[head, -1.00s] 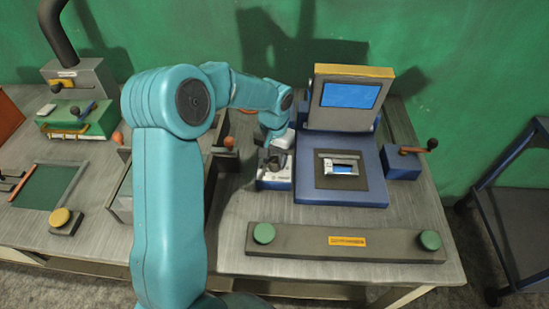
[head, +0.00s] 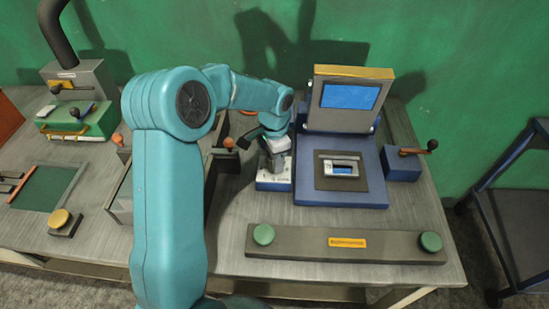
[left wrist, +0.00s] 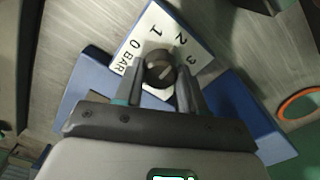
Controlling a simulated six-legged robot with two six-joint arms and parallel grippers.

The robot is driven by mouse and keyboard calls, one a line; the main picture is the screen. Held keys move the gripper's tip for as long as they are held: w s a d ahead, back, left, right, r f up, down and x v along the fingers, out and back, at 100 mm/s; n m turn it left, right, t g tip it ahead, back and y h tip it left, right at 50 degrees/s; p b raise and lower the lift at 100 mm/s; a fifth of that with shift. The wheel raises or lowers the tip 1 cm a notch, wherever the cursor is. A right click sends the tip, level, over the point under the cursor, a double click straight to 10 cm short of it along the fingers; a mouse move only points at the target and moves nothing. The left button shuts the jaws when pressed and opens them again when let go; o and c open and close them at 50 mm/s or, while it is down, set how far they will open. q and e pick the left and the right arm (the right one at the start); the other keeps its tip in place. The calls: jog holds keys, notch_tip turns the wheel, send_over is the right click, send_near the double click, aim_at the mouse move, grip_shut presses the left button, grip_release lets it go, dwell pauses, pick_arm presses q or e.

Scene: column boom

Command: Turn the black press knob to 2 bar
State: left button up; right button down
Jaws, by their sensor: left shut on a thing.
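The black press knob (left wrist: 160,70) sits on a white dial plate (left wrist: 150,45) marked 0, 1, 2, 3 and BAR in the left wrist view. My left gripper (left wrist: 158,90) has one finger on each side of the knob and is shut on it. A pale line on the knob slants up to the right; I cannot tell exactly which number it points to. In the head view my left gripper (head: 276,168) is over the small white and blue dial box (head: 272,185), and it hides the knob. My right gripper is not in view.
The blue press (head: 335,192) with its raised, blue-windowed lid (head: 350,95) stands close right of the dial box. A grey bar with two green buttons (head: 346,242) lies in front.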

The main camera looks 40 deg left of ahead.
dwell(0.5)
pick_arm(q)
jog(key=o, duration=1.1)
jog(key=shift+c, duration=0.2)
notch_tip(320, 180, up, 16)
jog(key=shift+r, duration=0.2)
jog(key=shift+a, duration=0.1)
